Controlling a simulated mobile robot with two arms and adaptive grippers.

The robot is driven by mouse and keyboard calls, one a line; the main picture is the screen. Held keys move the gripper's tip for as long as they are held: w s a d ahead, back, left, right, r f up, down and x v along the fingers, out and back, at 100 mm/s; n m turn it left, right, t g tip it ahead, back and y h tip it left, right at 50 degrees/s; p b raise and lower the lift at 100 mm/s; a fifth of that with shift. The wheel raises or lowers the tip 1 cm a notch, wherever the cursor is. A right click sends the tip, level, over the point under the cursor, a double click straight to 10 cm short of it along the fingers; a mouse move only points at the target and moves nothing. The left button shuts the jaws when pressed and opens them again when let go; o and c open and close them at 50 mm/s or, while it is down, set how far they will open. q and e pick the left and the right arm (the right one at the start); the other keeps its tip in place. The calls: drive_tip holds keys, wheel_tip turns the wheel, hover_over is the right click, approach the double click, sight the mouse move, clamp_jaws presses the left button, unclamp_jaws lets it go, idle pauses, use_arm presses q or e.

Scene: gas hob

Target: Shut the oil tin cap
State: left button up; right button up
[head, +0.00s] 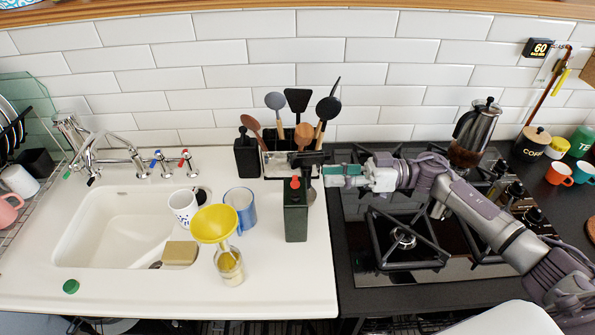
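The oil tin (296,222) is a dark green, upright can on the white counter, right of the sink. A small red cap (295,183) shows at its top; I cannot tell whether it is open or shut. My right gripper (309,177) reaches in from the right, just above and beside the tin's top. Its dark fingers look spread apart, one above the cap and one to its right, with nothing between them. I cannot tell whether a finger touches the cap. My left gripper is not in view.
A utensil holder (279,163) and a black bottle (246,153) stand behind the tin. A blue mug (241,207), a white mug (184,208) and a yellow funnel (215,224) in a jar (229,266) are left. The gas hob (404,242) is right.

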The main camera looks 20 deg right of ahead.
sight(295, 177)
drive_tip(key=p+x, duration=0.1)
drive_tip(key=x, duration=0.6)
drive_tip(key=shift+w+d, duration=0.1)
drive_tip(key=shift+w, duration=0.1)
drive_tip(key=shift+w+a+p, duration=0.15)
drive_tip(key=shift+a+p, duration=0.2)
drive_tip(key=shift+a, duration=0.3)
drive_tip(key=shift+w+a+f, duration=0.1)
drive_tip(key=shift+a+f, duration=0.05)
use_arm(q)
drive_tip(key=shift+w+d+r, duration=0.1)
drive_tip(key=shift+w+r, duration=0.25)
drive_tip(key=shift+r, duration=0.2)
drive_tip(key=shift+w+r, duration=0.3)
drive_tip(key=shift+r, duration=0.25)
use_arm(e)
clamp_jaws()
